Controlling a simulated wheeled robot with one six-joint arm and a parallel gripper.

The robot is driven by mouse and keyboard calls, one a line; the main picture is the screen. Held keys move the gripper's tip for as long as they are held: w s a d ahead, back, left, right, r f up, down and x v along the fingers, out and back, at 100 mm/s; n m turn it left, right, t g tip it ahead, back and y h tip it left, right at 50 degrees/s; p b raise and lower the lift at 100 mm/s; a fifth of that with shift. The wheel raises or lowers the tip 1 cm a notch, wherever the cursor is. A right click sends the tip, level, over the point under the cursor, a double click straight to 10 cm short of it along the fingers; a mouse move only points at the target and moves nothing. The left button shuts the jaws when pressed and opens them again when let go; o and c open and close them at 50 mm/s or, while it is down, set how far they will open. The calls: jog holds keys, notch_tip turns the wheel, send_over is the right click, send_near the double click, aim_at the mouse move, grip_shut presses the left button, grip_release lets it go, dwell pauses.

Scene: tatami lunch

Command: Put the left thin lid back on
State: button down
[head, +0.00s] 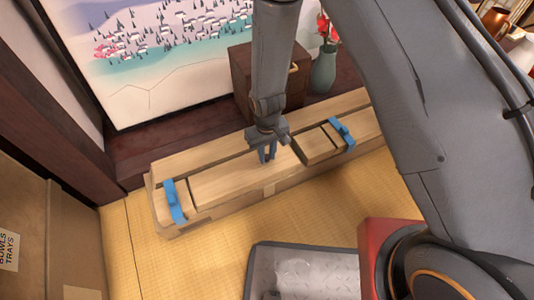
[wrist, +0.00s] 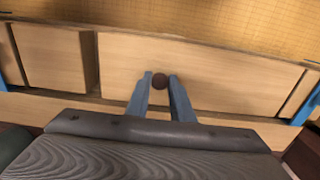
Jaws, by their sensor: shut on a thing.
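A long, pale wooden lid (head: 235,180) lies along the top of the long wooden box (head: 270,191), toward the box's left. My gripper (head: 267,153) points down over the lid and is shut on it at its small dark round knob (wrist: 160,81). In the wrist view the lid (wrist: 215,75) spans most of the picture below the fingers. A dark gap shows beside its end near the shorter panel (head: 316,146). I cannot tell whether the lid rests fully in the box or hangs slightly above it.
Blue clips sit on the box at its left (head: 175,201) and right (head: 342,133). Behind stand a dark wooden chest (head: 250,82) and a green vase (head: 323,70). A grey tray (head: 305,270) lies in front. A cardboard box (head: 55,215) stands left. Tatami (head: 215,250) is clear between.

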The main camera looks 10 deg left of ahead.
jog(key=c, duration=1.5)
grip_release()
jog(key=shift+o, duration=0.2)
jog(key=shift+r+p, duration=1.45)
jog(key=shift+r, duration=2.45)
jog(key=shift+r, duration=0.1)
